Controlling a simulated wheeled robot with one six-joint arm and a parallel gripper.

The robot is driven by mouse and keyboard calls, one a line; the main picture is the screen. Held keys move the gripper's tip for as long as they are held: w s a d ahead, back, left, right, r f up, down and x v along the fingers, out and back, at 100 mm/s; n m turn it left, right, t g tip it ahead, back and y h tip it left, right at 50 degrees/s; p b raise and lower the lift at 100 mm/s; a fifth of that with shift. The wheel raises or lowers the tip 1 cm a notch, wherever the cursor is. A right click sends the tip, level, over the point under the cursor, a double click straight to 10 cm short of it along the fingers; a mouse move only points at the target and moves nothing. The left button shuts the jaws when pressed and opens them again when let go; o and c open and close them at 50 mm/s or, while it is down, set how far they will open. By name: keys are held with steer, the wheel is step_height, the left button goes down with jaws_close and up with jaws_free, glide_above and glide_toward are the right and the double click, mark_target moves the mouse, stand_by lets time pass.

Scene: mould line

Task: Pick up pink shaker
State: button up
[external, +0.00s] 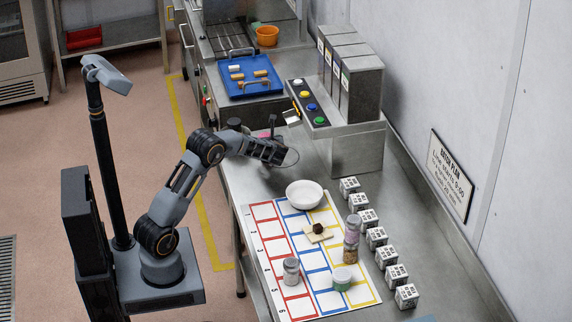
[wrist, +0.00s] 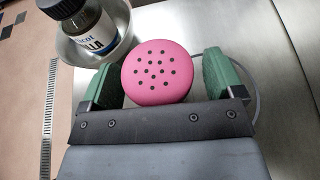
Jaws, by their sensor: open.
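The pink shaker (wrist: 157,72) shows its round, holed top in the wrist view, between the two green fingers of my gripper (wrist: 160,82). The fingers are apart, one on each side of the top; I cannot tell whether either touches it. The shaker's body is hidden below its top. In the external view my gripper (external: 270,151) is low over the steel counter, in front of the button panel, and only a small bit of pink shows beside it.
A dark labelled bottle (wrist: 80,25) stands in a metal dish (wrist: 67,50) close to the left finger. A white bowl (external: 305,194), a grid mat (external: 268,232) with several jars, and several printed cubes (external: 376,238) lie nearer the camera. The button panel (external: 307,104) stands behind.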

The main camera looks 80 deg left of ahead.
steer(key=shift+c, duration=0.3)
steer(key=c, duration=1)
